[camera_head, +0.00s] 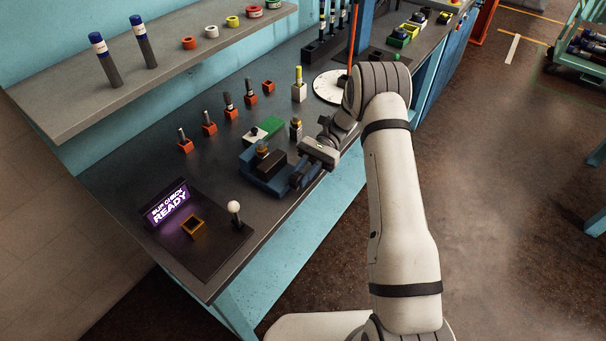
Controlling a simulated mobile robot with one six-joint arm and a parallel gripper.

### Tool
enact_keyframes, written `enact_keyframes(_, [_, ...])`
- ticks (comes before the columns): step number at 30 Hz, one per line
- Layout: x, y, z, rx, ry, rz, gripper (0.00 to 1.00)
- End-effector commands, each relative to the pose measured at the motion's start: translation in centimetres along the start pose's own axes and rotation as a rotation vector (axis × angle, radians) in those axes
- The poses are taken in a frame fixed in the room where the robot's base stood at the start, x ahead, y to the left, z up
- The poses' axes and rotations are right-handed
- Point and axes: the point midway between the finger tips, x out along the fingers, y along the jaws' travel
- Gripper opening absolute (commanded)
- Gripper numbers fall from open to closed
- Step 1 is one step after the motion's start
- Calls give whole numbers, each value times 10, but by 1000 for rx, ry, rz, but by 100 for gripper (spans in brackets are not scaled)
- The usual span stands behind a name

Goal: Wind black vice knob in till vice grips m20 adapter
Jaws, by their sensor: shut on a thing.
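The blue vice (254,180) sits near the front edge of the dark bench, left of my arm. A brass-topped adapter (262,148), which looks like the M20 adapter, stands upright at the vice's dark jaws. I cannot tell whether the jaws touch it. My gripper (299,178) reaches down at the right side of the vice, where the black vice knob is. It is shut on the knob, which the fingers mostly hide.
A lit READY sign (170,204), an orange-rimmed socket (193,226) and a white-ball lever (234,208) stand left of the vice. Several red holders line the bench.

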Motion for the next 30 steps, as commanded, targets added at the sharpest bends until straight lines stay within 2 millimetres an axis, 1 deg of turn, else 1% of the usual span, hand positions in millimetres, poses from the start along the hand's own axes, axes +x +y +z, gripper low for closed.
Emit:
enact_keyframes(1, [2, 2, -4, 6, 0, 4, 0])
enact_keyframes(5, [2, 2, -4, 6, 1, 4, 0])
enact_keyframes(6, [2, 2, -4, 6, 1, 4, 23])
enact_keyframes(13, [1, 1, -2, 4, 1, 2, 42])
enact_keyframes(20, [0, 1, -2, 2, 1, 1, 43])
enact_keyframes(23, [-4, 1, -2, 2, 1, 0, 43])
enact_keyframes(26, [-16, 1, -4, 1, 3, -1, 43])
enact_keyframes(30, [-44, 1, -6, 1, 4, -2, 43])
